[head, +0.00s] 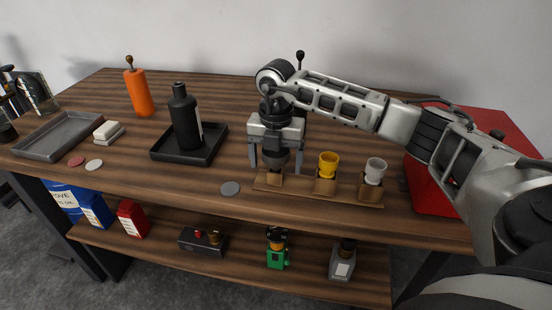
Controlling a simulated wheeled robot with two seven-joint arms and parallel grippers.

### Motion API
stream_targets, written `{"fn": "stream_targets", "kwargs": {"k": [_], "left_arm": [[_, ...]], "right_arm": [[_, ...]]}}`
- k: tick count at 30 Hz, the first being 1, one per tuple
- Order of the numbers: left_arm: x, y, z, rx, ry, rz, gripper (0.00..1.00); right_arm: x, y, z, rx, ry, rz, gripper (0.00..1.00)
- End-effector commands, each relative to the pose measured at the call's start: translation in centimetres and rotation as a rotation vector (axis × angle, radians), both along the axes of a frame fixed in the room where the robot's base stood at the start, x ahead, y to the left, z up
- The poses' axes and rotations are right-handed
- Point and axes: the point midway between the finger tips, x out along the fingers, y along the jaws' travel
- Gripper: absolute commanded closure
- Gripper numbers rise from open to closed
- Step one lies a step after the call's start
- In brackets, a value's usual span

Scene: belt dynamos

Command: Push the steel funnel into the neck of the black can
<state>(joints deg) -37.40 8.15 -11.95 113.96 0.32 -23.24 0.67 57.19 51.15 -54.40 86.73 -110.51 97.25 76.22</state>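The black can (185,122) stands upright in a black tray left of the middle. A wooden rack (350,193) near the table's front edge holds small funnel-like pieces: a yellow one (328,163) and a pale grey one (375,170). A dark grey piece (277,158) stands at the rack's left place. I cannot tell for sure which is the steel funnel. My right gripper (276,162) points down over the left place, its fingers apart on either side of the dark piece, seemingly not touching it. My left gripper is out of view.
An orange bottle (140,94) stands at the back left. A grey tray (58,134) lies far left, and pale blocks (108,130) beside it. A grey disc (230,188) lies near the front edge. A red box (433,190) stands at the right, partly behind my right arm.

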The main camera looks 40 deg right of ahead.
Motion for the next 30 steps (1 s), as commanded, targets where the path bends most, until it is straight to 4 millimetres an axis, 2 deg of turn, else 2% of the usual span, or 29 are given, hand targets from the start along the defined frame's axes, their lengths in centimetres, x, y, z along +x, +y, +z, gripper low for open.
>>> {"fn": "stream_targets", "kwargs": {"k": [1,5,6,7,8,9,30], "left_arm": [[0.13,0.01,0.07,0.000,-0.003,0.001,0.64],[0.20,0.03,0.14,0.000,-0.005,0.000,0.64],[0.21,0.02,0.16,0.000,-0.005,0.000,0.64],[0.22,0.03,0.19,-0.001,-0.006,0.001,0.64],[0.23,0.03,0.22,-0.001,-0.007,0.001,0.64],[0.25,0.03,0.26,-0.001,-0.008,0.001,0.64],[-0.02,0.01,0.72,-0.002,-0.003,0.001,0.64]], "right_arm": [[0.00,0.01,0.02,0.000,0.000,0.000,0.29],[0.00,0.01,0.03,0.000,0.000,0.000,0.65],[0.00,0.01,0.04,0.000,0.000,0.000,0.67],[0.00,0.01,0.04,0.000,0.000,0.000,0.67],[0.00,0.01,0.04,0.000,0.000,0.000,0.35],[0.01,0.01,0.05,0.000,0.000,0.000,0.32],[0.00,0.00,0.45,0.000,0.000,0.000,0.32]]}}
